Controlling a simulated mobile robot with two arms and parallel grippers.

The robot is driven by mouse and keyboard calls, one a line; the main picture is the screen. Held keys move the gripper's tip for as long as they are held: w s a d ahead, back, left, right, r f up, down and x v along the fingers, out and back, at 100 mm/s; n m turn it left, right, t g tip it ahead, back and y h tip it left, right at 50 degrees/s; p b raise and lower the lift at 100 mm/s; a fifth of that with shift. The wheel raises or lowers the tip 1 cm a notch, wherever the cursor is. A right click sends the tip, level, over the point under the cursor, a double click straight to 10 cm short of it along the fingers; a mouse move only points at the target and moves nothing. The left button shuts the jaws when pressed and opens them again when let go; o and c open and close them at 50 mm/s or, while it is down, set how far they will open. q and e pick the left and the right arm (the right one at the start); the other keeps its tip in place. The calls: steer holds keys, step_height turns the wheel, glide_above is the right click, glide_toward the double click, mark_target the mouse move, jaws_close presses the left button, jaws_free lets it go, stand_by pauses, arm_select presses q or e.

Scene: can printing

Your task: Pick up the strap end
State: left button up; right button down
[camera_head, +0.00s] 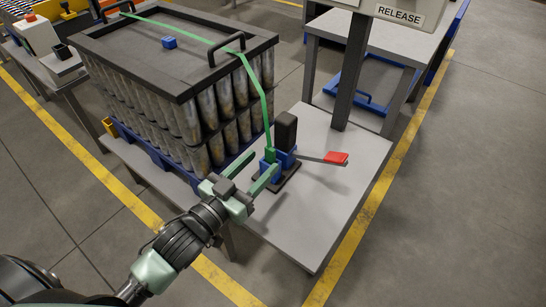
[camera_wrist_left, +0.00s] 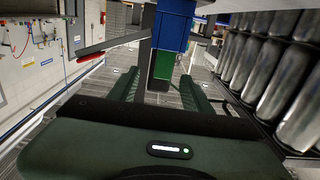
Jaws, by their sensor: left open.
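A green strap (camera_head: 264,92) runs over the lid of the can stack and hangs down its near right corner. Its lower end (camera_head: 268,152) meets a blue tensioning tool (camera_head: 284,157) with a black block and a red-tipped lever (camera_head: 336,158). My left gripper (camera_head: 266,161) is open, with its fingertips close to the strap end and the tool's base. In the left wrist view, green strap material (camera_wrist_left: 163,66) shows between the open fingers (camera_wrist_left: 158,86), just below the blue tool body (camera_wrist_left: 173,30). I cannot tell whether the fingers touch it. My right gripper is not in view.
The can stack (camera_head: 160,110) with its dark lid (camera_head: 120,48) stands just left of the tool. The grey table (camera_head: 310,215) is bare to the front and right. A post (camera_head: 350,75) carries a RELEASE sign (camera_head: 400,14) behind the lever.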

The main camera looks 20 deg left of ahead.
mark_target(269, 153)
arm_select(q)
steer(key=shift+a+b+x, duration=0.2)
steer(key=shift+b+x, duration=0.2)
steer(key=shift+x, duration=2.3)
jaws_close()
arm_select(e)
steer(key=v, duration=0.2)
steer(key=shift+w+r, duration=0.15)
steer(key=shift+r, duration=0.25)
